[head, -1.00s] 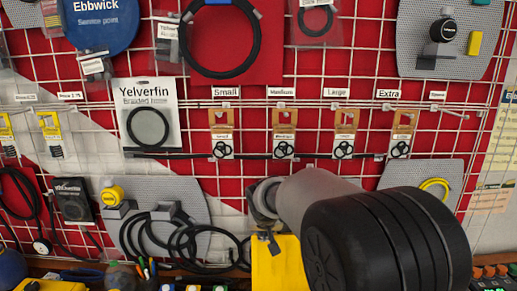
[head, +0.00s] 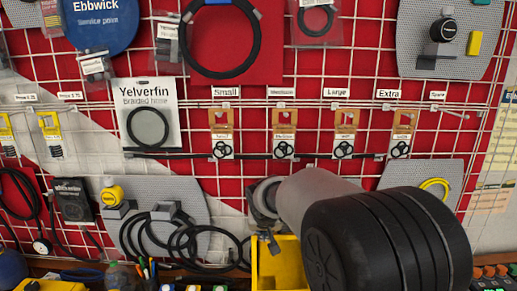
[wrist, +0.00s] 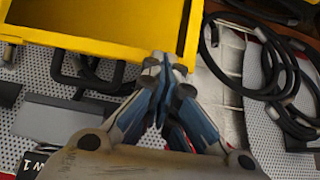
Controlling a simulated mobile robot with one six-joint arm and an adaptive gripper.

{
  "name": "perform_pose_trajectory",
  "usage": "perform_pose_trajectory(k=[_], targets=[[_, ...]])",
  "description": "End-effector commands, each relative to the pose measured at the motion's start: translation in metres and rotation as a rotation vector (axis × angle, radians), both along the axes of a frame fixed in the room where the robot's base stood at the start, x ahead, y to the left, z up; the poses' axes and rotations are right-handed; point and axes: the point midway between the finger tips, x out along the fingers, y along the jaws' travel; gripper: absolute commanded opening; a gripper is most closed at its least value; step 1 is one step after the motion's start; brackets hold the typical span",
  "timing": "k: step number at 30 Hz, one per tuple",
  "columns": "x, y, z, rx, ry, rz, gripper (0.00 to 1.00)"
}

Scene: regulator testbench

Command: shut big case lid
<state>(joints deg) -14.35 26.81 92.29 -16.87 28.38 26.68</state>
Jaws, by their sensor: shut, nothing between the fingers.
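The yellow big case (head: 257,268) stands at the bottom centre of the head view, cut off by the frame's lower edge. It shows a raised rim around a shaded, recessed inside. In the wrist view a yellow rim (wrist: 75,45) and a darker recess fill the upper left. I cannot tell which part is the lid and which the body. My gripper (wrist: 166,68) is shut and empty, its tips at the rim's near right corner. In the head view my gripper (head: 272,240) is at the case's upper edge, partly hidden by my arm. Contact is unclear.
A grid wall with hanging parts stands behind. Black hoses (head: 180,240) hang on a grey panel left of the case. A bottle (head: 117,275) and pens stand at the lower left. In the wrist view, looped black hoses (wrist: 285,90) lie close on the right.

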Motion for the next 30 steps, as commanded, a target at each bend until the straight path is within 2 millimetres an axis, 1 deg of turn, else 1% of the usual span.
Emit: perform_pose_trajectory(k=[17, 30], targets=[[0.0, 0.0, -0.006, 0.0, 0.0, 0.0, 0.0], [-0.018, 0.0, -0.013, -0.002, 0.008, 0.0, 0.0]])
